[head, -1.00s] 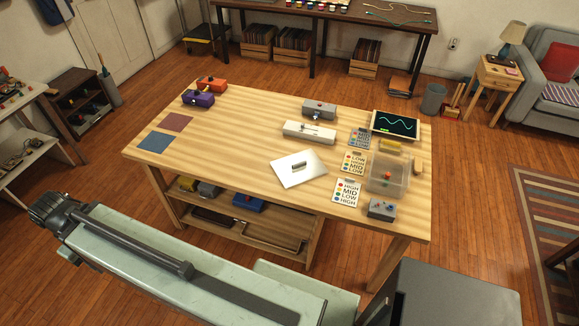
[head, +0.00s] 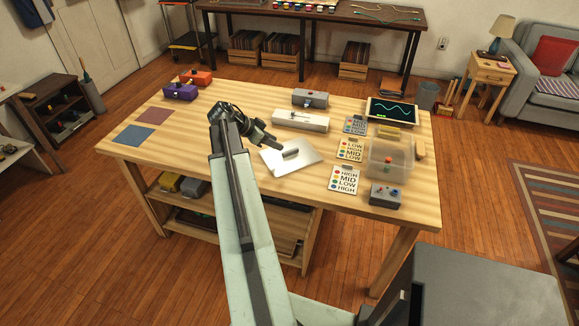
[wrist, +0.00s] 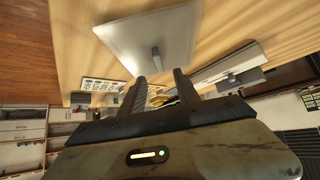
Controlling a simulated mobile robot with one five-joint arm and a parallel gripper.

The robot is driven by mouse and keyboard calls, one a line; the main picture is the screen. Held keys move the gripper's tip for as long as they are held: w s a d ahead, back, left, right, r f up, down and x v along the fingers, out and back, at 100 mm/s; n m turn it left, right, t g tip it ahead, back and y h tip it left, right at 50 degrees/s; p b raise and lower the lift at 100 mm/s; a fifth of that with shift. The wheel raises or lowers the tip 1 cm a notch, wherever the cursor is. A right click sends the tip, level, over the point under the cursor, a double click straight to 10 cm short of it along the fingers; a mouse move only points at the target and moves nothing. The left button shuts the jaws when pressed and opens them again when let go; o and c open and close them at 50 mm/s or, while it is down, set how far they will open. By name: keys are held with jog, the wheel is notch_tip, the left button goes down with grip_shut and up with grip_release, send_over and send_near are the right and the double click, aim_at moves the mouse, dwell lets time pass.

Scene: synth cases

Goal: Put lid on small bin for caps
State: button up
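The lid is a flat pale grey square plate (head: 306,163) with a dark upright handle (head: 291,153), lying on the wooden table. The small bin is a clear open box (head: 375,158) at the table's right, with a red and a green cap inside. My gripper (head: 277,146) hangs over the table at the lid's left edge. In the wrist view my gripper (wrist: 159,76) is open and empty. The lid (wrist: 125,35) shows ahead, its handle (wrist: 156,58) just past the fingertips and roughly between them.
Label cards (head: 345,180) lie between lid and bin. A grey box with knobs (head: 386,196) stands in front of the bin, a screen (head: 392,111) behind it. A long white box (head: 300,121) sits behind the lid.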

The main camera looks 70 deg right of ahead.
aim_at(289, 151)
jog(key=shift+s+d, duration=0.25)
jog(key=shift+s, duration=0.15)
jog(key=b+x, duration=0.2)
jog(key=shift+s+d+f, duration=0.1)
jog(key=shift+f, duration=0.25)
jog(key=b+x, duration=0.3)
jog(key=x, duration=0.1)
jog(key=shift+f+b, duration=0.35)
jog(key=shift+f, duration=0.1)
jog(key=shift+s+d+f, duration=0.1)
jog(key=shift+f, duration=0.1)
jog(key=shift+r, duration=0.15)
grip_shut()
